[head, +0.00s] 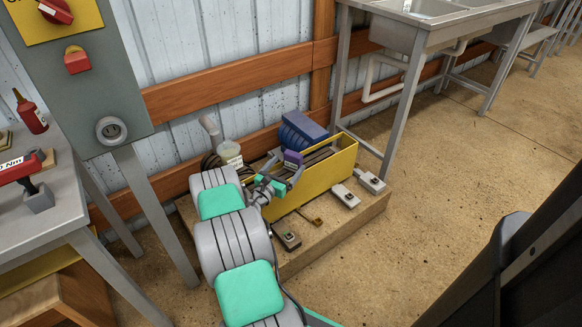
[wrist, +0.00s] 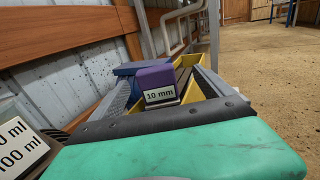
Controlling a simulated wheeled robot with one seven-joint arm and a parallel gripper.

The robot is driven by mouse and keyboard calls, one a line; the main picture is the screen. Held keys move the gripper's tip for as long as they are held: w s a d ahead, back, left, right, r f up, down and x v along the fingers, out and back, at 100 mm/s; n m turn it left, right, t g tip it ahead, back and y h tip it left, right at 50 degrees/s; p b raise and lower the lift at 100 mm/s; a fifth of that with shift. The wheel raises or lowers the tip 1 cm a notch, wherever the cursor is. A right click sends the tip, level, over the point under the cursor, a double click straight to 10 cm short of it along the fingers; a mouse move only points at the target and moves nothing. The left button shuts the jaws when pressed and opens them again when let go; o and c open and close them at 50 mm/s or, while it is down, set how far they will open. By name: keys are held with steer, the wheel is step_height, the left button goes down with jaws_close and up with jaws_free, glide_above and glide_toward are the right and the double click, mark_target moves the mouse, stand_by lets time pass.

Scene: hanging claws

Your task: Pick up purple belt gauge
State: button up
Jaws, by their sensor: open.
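The purple belt gauge (head: 292,157) is a small purple block by the near left part of a yellow open-topped bin (head: 325,182). In the wrist view the purple gauge (wrist: 155,78) shows a white label reading "10 mm". My gripper (head: 284,172) is at the bin. In the wrist view its grey fingers (wrist: 163,88) stand apart on the left and right of the gauge. I cannot tell whether either finger touches it. The gauge's lower part and whatever it rests on are hidden by my gripper.
A blue ridged object (head: 305,124) is behind the gauge, near the wall. A labelled beaker (head: 230,153) stands left of my gripper. Small devices (head: 345,195) lie on the wooden platform (head: 350,222) in front of the bin. A metal sink table (head: 425,40) stands behind right.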

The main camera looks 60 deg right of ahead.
mark_target(291, 158)
steer(key=d, duration=0.1)
steer(key=d+b, duration=0.1)
steer(key=d, duration=0.1)
steer(key=d+b, duration=0.1)
steer(key=d, duration=0.1)
steer(key=shift+w+f, duration=0.3)
steer(key=shift+w, duration=0.1)
steer(key=shift+d+r, duration=0.1)
steer(key=shift+d, duration=0.1)
steer(key=c, duration=1.7)
